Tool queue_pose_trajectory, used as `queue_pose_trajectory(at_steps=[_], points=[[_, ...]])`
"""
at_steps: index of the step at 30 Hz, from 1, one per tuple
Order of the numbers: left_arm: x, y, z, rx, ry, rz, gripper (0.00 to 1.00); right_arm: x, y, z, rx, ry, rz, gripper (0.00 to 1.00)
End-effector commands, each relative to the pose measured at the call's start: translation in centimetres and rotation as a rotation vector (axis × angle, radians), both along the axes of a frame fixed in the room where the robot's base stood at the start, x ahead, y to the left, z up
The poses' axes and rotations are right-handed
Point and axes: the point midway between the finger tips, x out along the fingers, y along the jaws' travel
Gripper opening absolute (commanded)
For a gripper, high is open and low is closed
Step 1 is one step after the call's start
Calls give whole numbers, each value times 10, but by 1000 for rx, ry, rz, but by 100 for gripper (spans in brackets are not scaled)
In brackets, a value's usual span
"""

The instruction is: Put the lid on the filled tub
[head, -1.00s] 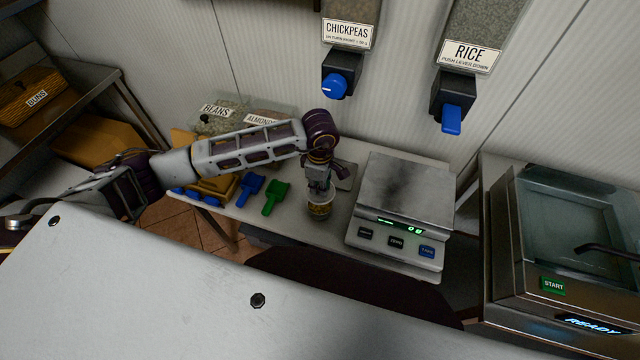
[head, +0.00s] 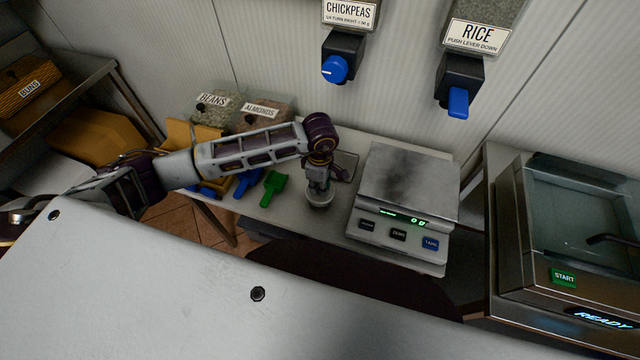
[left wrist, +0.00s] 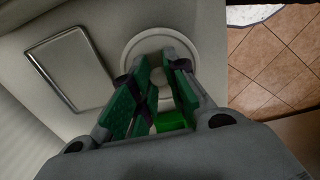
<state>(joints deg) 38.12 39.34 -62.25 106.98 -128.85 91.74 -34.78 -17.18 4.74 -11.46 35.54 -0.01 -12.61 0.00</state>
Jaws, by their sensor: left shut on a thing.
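My left gripper (head: 320,186) points down over the narrow counter, left of the scale. It is shut on a round white lid (head: 320,202). The left wrist view shows the green fingers (left wrist: 163,84) closed on the knob in the lid's middle, and the pale lid rim (left wrist: 131,50) around them. The filled tub is hidden beneath the lid and gripper. I cannot tell whether the lid is fully seated or just above its rim. My right gripper is in neither view.
The scale (head: 408,185) stands to the right, its plate empty. A flat rectangular tray (head: 346,163) lies behind the gripper. Green (head: 273,187) and blue (head: 248,184) scoops lie to the left. Bean (head: 214,108) and almond (head: 262,112) bins are behind; dispensers hang above.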

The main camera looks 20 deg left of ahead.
Motion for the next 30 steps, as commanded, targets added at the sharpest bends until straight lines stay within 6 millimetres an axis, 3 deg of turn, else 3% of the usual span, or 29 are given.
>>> queue_pose_trajectory(at_steps=[30], points=[[0, 0, -7, 0, 0, 0, 8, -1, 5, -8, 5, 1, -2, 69]])
